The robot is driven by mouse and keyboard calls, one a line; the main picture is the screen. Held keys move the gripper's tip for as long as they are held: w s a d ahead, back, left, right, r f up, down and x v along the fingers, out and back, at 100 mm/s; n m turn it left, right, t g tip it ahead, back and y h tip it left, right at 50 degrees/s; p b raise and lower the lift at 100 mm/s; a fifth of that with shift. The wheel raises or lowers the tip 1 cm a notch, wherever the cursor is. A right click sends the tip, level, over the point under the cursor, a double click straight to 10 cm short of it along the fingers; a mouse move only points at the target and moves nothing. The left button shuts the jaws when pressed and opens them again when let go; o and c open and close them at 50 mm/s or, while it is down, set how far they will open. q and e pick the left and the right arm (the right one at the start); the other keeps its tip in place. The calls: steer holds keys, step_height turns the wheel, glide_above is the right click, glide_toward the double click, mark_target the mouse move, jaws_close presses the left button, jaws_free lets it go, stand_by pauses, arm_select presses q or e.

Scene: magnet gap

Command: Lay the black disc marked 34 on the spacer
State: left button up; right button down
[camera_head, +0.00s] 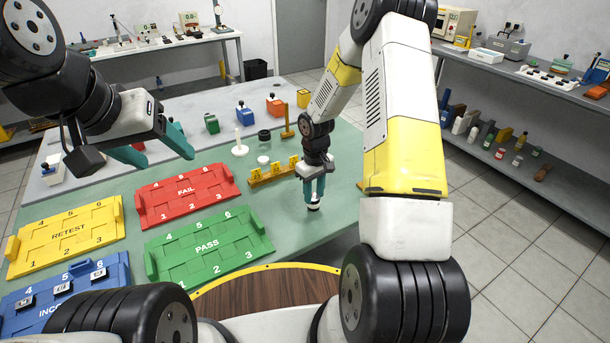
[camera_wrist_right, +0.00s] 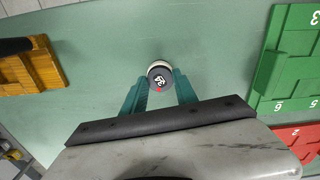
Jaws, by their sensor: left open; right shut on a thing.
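My right gripper (camera_head: 313,197) points down low over the green mat and is shut on the black disc (camera_wrist_right: 158,78). In the right wrist view the disc sits between the fingertips (camera_wrist_right: 160,88), with a white number, seemingly 34, and a red mark on top. A white rim (camera_wrist_right: 159,64) shows just beyond the disc; in the head view white and black bands show at the fingertips. I cannot tell whether this white part is the spacer under the disc, or whether they touch. My left gripper (camera_head: 158,152) is open and empty, above the table at the left.
A yellow stand (camera_head: 273,171) with several tags is left of the right gripper. A white post (camera_head: 239,146), a white round piece (camera_head: 263,160) and a black ring (camera_head: 264,135) stand behind it. Green PASS (camera_head: 208,247), red FAIL (camera_head: 187,195), yellow RETEST (camera_head: 66,234) and blue (camera_head: 66,294) trays lie left.

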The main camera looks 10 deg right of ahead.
steer(key=shift+f, duration=0.15)
steer(key=c, duration=0.9)
jaws_free()
steer(key=c, duration=0.5)
steer(key=shift+r, duration=2.3)
steer(key=o, duration=0.6)
steer(key=shift+c, duration=0.2)
